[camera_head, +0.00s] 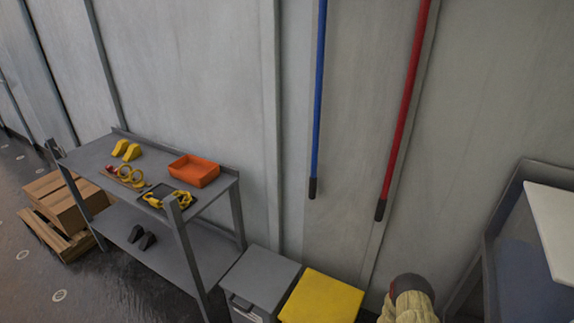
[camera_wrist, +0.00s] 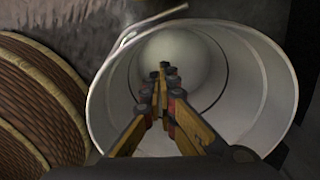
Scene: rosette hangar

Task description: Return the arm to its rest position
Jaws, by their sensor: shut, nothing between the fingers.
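My gripper (camera_wrist: 164,72) shows in the wrist view, its yellow and dark fingers drawn together with nothing between them. It points toward the open mouth of a pale, round, hollow container (camera_wrist: 265,95), which looks like a bucket or drum. The fingers overlap its opening in the picture; I cannot tell whether they are inside it or in front of it. A thin pale bar crosses the container's upper left rim. My gripper does not show in the head view, and the arm's overall pose cannot be seen.
Brown ribbed round objects (camera_wrist: 35,90) lie close on the left in the wrist view. The head view shows a grey shelf bench (camera_head: 90,155) with an orange tray (camera_head: 194,171), cartons (camera_head: 62,200), a yellow-topped box (camera_head: 320,297), and blue (camera_head: 318,100) and red (camera_head: 405,100) poles along the wall.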

